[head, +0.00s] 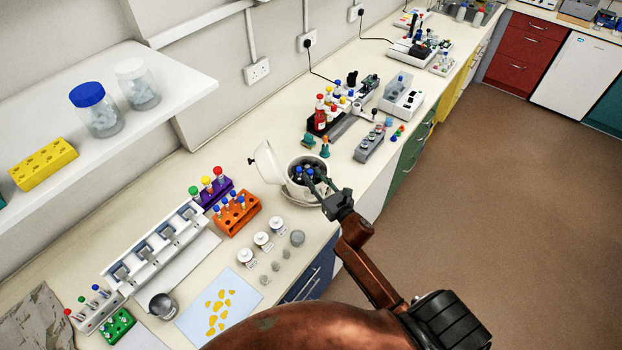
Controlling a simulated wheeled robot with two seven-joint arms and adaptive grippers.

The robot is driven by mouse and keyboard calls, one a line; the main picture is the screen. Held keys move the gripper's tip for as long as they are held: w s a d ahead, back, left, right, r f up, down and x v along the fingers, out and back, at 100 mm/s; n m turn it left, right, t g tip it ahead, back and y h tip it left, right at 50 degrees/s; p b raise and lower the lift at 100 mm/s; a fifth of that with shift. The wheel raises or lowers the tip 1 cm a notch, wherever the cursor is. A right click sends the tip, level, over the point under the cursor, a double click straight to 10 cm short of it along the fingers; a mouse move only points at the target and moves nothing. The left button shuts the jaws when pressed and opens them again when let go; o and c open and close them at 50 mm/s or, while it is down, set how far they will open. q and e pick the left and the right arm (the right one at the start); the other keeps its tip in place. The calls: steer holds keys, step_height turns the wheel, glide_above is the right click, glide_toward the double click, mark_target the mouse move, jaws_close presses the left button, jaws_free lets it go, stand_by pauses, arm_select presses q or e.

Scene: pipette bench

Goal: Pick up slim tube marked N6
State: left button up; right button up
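No N6 marking is legible on any tube at this size, so I cannot tell which slim tube it is. My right gripper (316,185) reaches over the open white round pot (292,192), whose lid (268,163) is tipped up on its left side. Dark holders and several blue caps (298,172) show inside the pot, close to the fingertips. The fingers hide part of the pot's interior, and I cannot tell whether they touch a tube. My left gripper is not in view.
Capped tubes stand in an orange rack (238,218), a purple rack (213,194), a white rack (100,314) and a green rack (118,327). White lidded jars (262,239) stand in front of the pot. A grey rack (369,144) lies beyond it. A shelf (150,62) overhangs at left.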

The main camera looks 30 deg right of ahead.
steer(key=c, duration=0.6)
